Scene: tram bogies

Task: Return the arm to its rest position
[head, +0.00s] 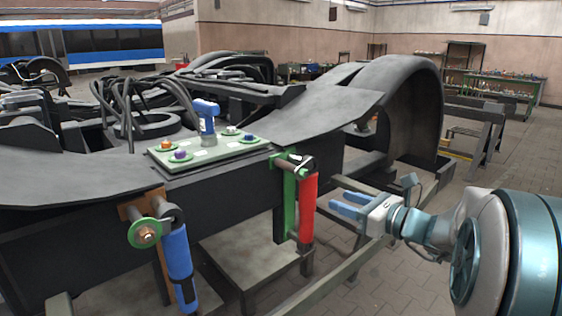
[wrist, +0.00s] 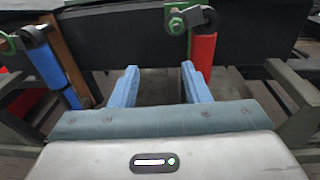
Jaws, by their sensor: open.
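My gripper (head: 347,205) is open and empty, to the right of the red damper (head: 307,208) in the head view. Its two blue fingers (wrist: 160,85) stand apart in the wrist view, with nothing between them. My arm reaches in from the right edge of the head view. The red damper hangs from a green bracket (head: 284,197) on the bogie frame and also shows in the wrist view (wrist: 203,57). A blue damper (head: 178,262) hangs at the left from an orange-brown bracket and shows at the upper left in the wrist view (wrist: 45,62).
The dark bogie frame (head: 90,245) fills the left and middle. A pale green tray (head: 175,170) on it holds a blue power tool (head: 207,120) and several small coloured parts. A metal rail (head: 345,273) runs below my gripper. Paved floor (head: 500,185) is open at the right.

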